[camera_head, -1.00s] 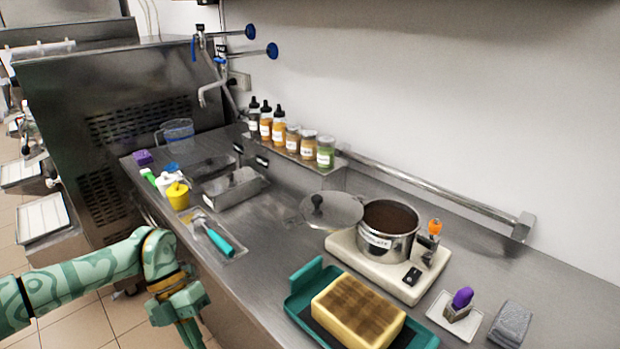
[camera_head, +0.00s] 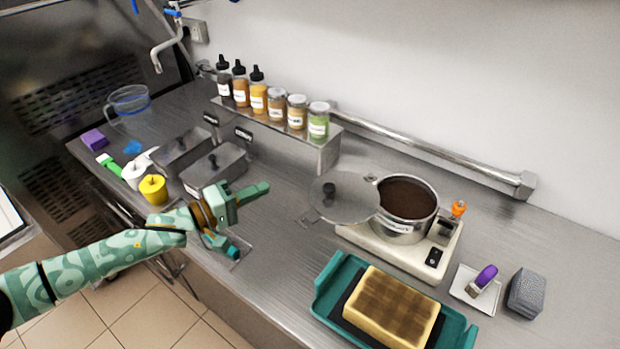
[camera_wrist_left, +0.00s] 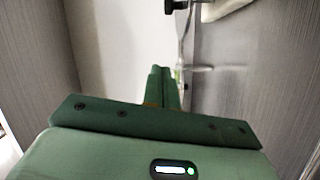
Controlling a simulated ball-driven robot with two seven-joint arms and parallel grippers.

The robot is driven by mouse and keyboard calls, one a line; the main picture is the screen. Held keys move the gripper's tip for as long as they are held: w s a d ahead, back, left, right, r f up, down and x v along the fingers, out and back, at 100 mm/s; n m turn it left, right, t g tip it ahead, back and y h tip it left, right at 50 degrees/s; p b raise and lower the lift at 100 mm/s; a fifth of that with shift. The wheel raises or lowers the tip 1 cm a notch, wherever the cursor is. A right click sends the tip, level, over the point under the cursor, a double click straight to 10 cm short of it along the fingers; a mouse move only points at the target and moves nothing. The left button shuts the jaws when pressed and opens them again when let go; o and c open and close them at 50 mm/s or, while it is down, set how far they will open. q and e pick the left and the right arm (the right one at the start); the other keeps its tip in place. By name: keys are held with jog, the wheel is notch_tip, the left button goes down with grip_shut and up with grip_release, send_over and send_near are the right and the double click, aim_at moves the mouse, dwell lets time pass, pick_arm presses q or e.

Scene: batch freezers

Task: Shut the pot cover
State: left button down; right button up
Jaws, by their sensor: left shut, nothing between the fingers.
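The pot (camera_head: 398,233) is a steel pot with dark brown content, standing on a cream hot plate (camera_head: 445,265) right of centre in the head view. Its round cover (camera_head: 350,211) with a black knob is open, lying out to the left of the pot at the rim, so the pot's top is uncovered. My left gripper (camera_head: 264,188) is shut and empty above the counter, left of the cover and apart from it. Its closed fingers point right, toward the cover. My right gripper is not in view.
A teal tray (camera_head: 325,283) with a yellow-brown block lies in front of the pot. Bottles and jars (camera_head: 258,92) stand on a shelf behind. Lidded steel bins (camera_head: 222,172) are behind my left gripper. A wall rail (camera_head: 430,152) runs behind the pot.

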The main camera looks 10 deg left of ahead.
aim_at(310, 195)
pick_arm(q)
jog(key=shift+n, duration=0.6)
jog(key=w+d, duration=0.2)
jog(key=d, duration=0.1)
jog(key=w+d, duration=0.1)
jog(key=d, duration=0.3)
jog(key=w+d+f+b, duration=0.1)
jog(key=w+d, duration=0.1)
jog(key=d, duration=0.1)
jog(key=shift+w+d+f, duration=0.1)
jog(key=shift+w+d, duration=0.05)
jog(key=shift+w, duration=0.15)
